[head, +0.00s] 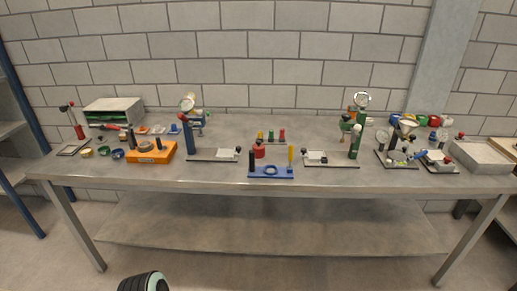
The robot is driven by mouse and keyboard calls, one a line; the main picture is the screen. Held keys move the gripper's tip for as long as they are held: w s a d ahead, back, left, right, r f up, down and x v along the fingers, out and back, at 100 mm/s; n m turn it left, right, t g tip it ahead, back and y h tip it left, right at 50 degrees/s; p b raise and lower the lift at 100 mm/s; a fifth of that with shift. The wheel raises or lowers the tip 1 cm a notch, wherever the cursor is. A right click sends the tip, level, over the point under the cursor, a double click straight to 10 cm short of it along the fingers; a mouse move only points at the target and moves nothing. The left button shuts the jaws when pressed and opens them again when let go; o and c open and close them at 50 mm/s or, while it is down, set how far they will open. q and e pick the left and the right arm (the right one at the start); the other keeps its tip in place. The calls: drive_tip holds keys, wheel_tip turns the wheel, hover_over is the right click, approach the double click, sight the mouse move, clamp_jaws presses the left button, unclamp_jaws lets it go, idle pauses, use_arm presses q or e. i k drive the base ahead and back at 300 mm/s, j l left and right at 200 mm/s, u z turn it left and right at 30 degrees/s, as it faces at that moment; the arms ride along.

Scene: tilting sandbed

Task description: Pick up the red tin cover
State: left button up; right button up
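A small red round object (259,150) stands near the middle of the workbench, just behind a blue base (271,173). It may be the red tin cover, but it is too small to be sure. Other red items also show, such as a red piece (80,132) at the far left and a red one (435,120) at the back right. Neither of my grippers can be made out. Only a dark rounded part of mine with mint trim shows at the bottom edge, well in front of the bench.
The long grey bench (225,178) carries an orange block (151,153), stands with green and dark posts, a grey open box (112,109) and a grey tray (482,156) at the right. A lower shelf (270,228) runs beneath. The floor in front is clear.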

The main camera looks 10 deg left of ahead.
sight(260, 148)
drive_tip(key=i+j, duration=0.2)
drive_tip(key=i, duration=0.2)
drive_tip(key=i+j+u, duration=0.1)
drive_tip(key=i+u, duration=0.6)
drive_tip(key=i, duration=0.15)
